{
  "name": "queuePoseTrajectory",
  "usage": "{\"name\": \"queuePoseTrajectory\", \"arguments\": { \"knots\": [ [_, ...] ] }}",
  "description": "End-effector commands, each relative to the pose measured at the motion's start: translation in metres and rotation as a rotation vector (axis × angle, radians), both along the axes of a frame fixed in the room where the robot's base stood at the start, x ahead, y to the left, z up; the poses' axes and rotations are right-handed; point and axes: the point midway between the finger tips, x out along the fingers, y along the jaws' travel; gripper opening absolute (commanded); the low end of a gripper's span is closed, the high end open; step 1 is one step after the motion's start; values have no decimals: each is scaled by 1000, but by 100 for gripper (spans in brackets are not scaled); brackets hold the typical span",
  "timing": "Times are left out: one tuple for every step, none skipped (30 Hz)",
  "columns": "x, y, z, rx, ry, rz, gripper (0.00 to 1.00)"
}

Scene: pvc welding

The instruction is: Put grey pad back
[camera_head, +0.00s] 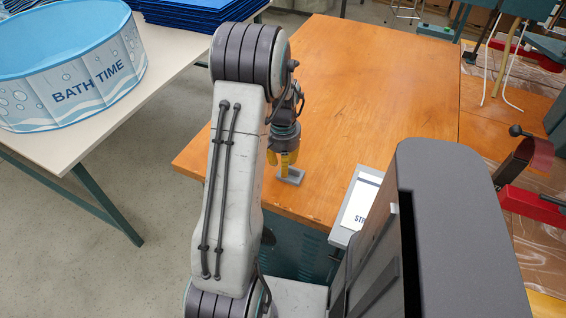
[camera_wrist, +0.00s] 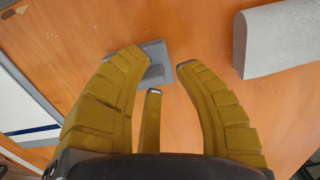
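A small grey pad (camera_head: 291,177) lies on the orange wooden table near its front left corner. In the wrist view a grey piece (camera_wrist: 157,60) lies just beyond my fingertips, partly hidden by the left finger. My gripper (camera_head: 286,160) points down right above the pad, with its yellow fingers. In the wrist view my gripper (camera_wrist: 160,66) has its fingers spread, with the grey piece between and beyond the tips. I cannot tell whether they touch it.
A larger light grey block (camera_wrist: 280,40) shows at the upper right of the wrist view. A grey-edged tray with a white label (camera_head: 360,205) sits at the table's front edge. The orange table (camera_head: 370,90) is clear behind. A blue bath tub (camera_head: 70,90) stands on a white table.

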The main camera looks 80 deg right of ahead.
Motion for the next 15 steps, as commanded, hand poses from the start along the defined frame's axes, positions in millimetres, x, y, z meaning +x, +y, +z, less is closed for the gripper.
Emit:
{"name": "queuePoseTrajectory", "arguments": {
  "knots": [
    [0,0,0,0,0,0,30],
    [0,0,1,0,0,0,30],
    [0,0,2,0,0,0,30],
    [0,0,4,0,0,0,30],
    [0,0,5,-1,0,0,30],
    [0,-1,9,-3,0,0,30],
    [0,-1,12,-3,0,0,30],
    [0,-1,16,-3,0,0,30],
    [0,-1,22,-5,0,0,30],
    [0,-1,27,-4,0,0,30],
    [0,-1,32,-5,0,0,30],
    [0,-1,39,-6,0,0,30],
    [0,-2,45,-6,0,0,30],
    [0,-1,50,-5,0,0,30],
    [0,-1,57,-5,0,0,30]
  ]
}}
